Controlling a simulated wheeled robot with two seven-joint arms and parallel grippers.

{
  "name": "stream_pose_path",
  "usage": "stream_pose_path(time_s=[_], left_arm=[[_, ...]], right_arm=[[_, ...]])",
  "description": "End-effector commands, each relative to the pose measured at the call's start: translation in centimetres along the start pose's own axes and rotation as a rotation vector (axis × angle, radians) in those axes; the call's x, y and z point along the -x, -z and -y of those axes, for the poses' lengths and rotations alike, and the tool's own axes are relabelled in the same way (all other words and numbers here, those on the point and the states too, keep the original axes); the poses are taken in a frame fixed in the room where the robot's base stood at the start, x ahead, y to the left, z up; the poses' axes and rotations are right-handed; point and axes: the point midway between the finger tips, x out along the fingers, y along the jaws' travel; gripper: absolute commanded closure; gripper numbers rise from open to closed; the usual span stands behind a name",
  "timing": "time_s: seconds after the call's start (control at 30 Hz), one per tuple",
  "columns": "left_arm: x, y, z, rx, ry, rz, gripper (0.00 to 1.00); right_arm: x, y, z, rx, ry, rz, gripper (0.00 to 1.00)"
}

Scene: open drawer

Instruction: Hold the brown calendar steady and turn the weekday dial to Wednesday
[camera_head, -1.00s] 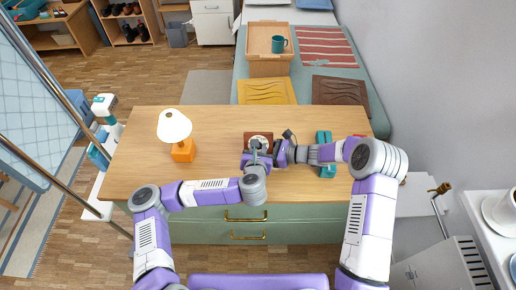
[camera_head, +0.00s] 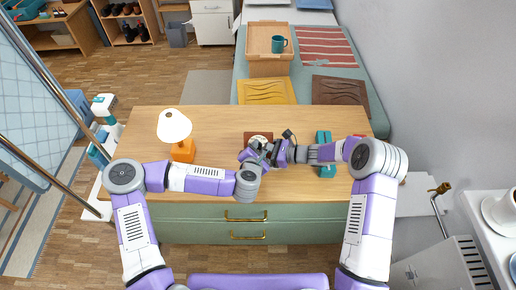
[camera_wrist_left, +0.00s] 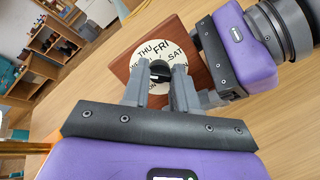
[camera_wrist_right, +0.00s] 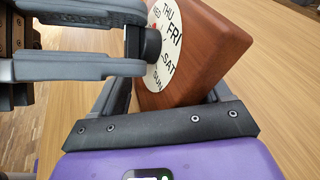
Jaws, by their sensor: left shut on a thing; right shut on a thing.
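The brown calendar (camera_head: 258,134) stands on the wooden desk, partly hidden by my grippers. A black knob (camera_wrist_left: 160,70) sits at the dial's centre. My left gripper (camera_wrist_left: 158,78) is shut on this knob from the front. My right gripper (camera_wrist_right: 165,92) is shut on the brown body (camera_wrist_right: 215,50) from the side. Which day is selected I cannot tell.
A lamp with an orange base (camera_head: 183,151) stands left on the desk (camera_head: 135,150). A teal object (camera_head: 325,138) stands right of the calendar, behind my right wrist. Two green drawers with brass handles (camera_head: 246,217) are below. My two grippers are close together.

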Motion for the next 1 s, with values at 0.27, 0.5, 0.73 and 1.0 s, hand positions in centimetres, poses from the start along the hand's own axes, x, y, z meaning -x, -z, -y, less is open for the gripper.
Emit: stream_pose_path(time_s=[0.27, 0.5, 0.73, 1.0], left_arm=[[0.0, 0.0, -0.01, -0.068, 0.012, 0.0, 1.0], [0.0, 0.02, -0.01, -0.075, 0.014, -0.001, 1.0], [-0.01, 0.03, -0.02, -0.074, 0.013, -0.001, 0.66], [-0.01, 0.03, -0.02, -0.074, 0.013, -0.001, 0.46]], right_arm=[[0.02, 0.2, 0.01, 0.0, 0.001, -0.005, 0.41], [0.02, 0.2, 0.0, 0.0, 0.001, -0.005, 0.41], [0.02, 0.21, 0.0, 0.0, 0.001, -0.005, 0.41], [0.02, 0.21, 0.0, -0.001, 0.001, -0.005, 0.41]])
